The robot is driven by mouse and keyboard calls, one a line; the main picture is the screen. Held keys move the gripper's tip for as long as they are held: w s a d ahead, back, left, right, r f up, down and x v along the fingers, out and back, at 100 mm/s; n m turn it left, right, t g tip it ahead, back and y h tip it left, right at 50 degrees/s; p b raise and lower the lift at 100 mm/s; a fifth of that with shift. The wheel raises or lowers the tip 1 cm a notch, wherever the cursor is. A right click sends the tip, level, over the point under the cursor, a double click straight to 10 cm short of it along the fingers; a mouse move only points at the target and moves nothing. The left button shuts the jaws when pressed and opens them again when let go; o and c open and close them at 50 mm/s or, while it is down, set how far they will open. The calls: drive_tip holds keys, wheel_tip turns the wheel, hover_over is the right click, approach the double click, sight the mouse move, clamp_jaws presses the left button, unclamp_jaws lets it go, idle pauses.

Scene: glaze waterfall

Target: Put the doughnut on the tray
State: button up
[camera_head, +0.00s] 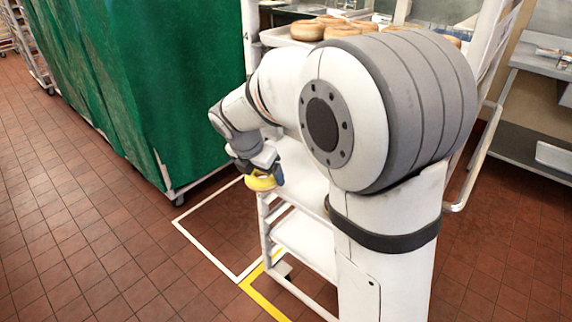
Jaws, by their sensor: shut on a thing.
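My gripper (266,174) is shut on a yellow-brown rounded thing, which looks like the doughnut (261,184). It holds it out in the air at the left edge of the rack, near a white shelf or tray (302,176). The jaws partly cover the doughnut, and I cannot tell whether it touches the shelf. A pale tray (276,38) on top of the rack carries several brown doughnuts (306,31). My arm hides much of that tray and the right part of the rack.
A green covered rack (150,90) stands on wheels at the left. The white rack (265,222) has another shelf (302,240) lower down. Red tile floor with white and yellow lines is clear at the lower left. Metal shelves (535,150) stand at the right.

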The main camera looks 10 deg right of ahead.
drive_tip(key=w+d, duration=0.5)
drive_tip(key=shift+w+d, duration=0.25)
drive_tip(key=shift+d, duration=0.05)
drive_tip(key=f, duration=0.3)
drive_tip(key=shift+w+d+f+b, duration=0.15)
drive_tip(key=shift+w+f+b, duration=0.05)
drive_tip(key=shift+f+b, duration=0.1)
drive_tip(key=o, duration=0.9)
